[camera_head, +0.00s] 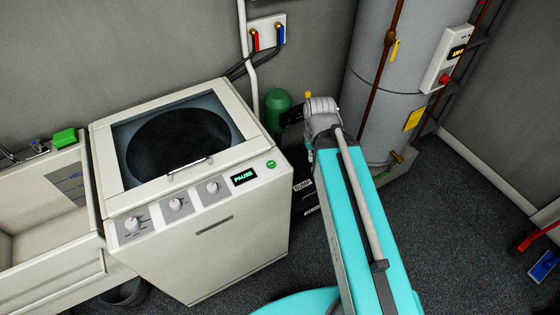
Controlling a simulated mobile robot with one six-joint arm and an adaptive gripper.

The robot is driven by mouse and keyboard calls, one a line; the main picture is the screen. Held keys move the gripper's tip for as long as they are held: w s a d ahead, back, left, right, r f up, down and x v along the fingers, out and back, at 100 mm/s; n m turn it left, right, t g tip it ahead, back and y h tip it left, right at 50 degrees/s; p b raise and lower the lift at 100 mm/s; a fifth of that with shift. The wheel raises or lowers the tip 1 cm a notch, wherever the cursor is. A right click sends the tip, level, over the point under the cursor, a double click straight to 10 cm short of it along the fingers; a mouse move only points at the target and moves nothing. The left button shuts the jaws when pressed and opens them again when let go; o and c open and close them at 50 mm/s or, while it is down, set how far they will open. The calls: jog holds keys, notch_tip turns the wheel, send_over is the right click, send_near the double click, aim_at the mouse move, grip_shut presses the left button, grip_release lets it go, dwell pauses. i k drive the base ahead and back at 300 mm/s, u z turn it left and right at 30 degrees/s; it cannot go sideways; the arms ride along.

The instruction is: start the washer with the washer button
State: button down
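The white top-loading washer (235,238) stands left of centre with its dark-windowed lid (180,140) down. Its sloped front panel has three knobs and a small display (243,177) that reads "PAUSE" in green letters. The round green washer button (271,164) is at the panel's right end, just right of the display, and is uncovered.
A utility sink (40,245) with a green block (64,138) on its rim adjoins the washer's left side. A green tank (277,107) is behind my gripper. A large grey water heater (375,85) stands behind my arm.

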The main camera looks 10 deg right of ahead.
aim_at(271, 163)
jog(key=z, duration=0.4)
jog(key=k, duration=0.75)
jog(key=u, duration=1.6)
